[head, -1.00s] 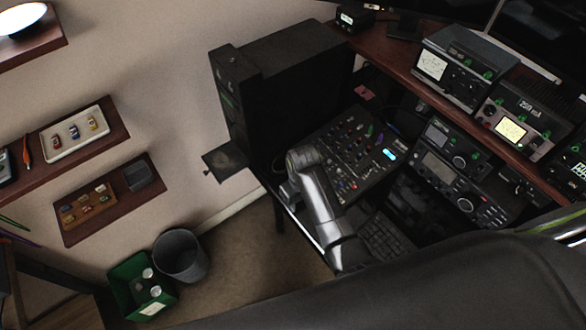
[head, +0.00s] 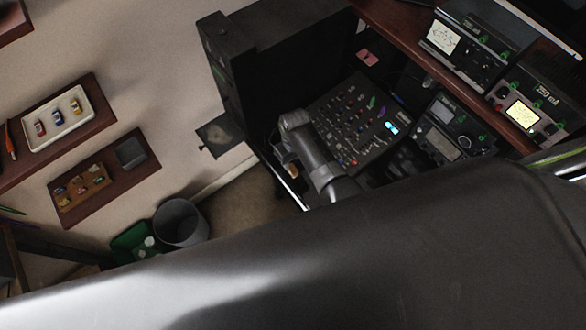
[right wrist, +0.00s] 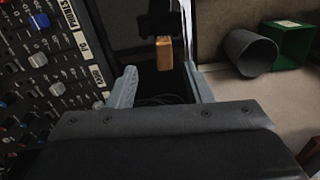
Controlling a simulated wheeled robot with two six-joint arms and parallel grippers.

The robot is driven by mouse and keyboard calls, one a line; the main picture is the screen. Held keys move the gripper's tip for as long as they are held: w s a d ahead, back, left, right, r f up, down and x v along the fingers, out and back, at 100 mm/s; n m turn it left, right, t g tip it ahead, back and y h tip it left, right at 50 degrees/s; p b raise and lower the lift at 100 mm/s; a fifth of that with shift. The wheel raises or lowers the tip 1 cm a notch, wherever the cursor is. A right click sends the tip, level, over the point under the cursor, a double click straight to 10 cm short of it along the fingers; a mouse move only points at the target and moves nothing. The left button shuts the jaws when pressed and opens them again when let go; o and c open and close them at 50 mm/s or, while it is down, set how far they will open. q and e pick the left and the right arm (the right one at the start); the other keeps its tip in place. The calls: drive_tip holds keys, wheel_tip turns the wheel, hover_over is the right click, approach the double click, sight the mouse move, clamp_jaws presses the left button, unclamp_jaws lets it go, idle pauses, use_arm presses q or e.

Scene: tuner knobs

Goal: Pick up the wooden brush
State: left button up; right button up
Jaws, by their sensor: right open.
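The wooden brush (right wrist: 164,52) shows in the right wrist view as a light brown wooden block with a dark part above it. It lies ahead of my right gripper (right wrist: 163,87), roughly in line with the gap between the fingers. The fingers are apart with nothing between them. In the head view, a small brownish bit, likely the brush (head: 292,170), shows beside my right arm near the desk's left edge. My arm hides most of that spot and the fingertips there. My left gripper is not in view.
A mixer panel (head: 350,115) with many knobs lies right of my arm. A black computer case (head: 285,60) stands behind. A grey bin (head: 181,222) and a green crate (head: 135,240) stand on the floor. Radios (head: 470,50) sit on the right shelf.

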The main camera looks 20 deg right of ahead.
sight(293, 168)
drive_tip(key=shift+f, duration=0.5)
drive_tip(key=shift+s+a+f, duration=0.1)
drive_tip(key=shift+f, duration=0.35)
drive_tip(key=shift+f+b, duration=0.5)
drive_tip(key=shift+b, duration=0.2)
drive_tip(key=f+b, duration=0.1)
drive_tip(key=b, duration=0.1)
drive_tip(key=f+b, duration=0.2)
drive_tip(key=shift+a+f+b, duration=0.2)
drive_tip(key=shift+f+b, duration=0.4)
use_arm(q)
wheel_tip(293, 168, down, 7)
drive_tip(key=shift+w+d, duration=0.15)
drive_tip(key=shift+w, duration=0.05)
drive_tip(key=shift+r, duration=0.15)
use_arm(e)
drive_tip(key=shift+r, duration=0.1)
drive_tip(key=shift+c, duration=0.4)
clamp_jaws()
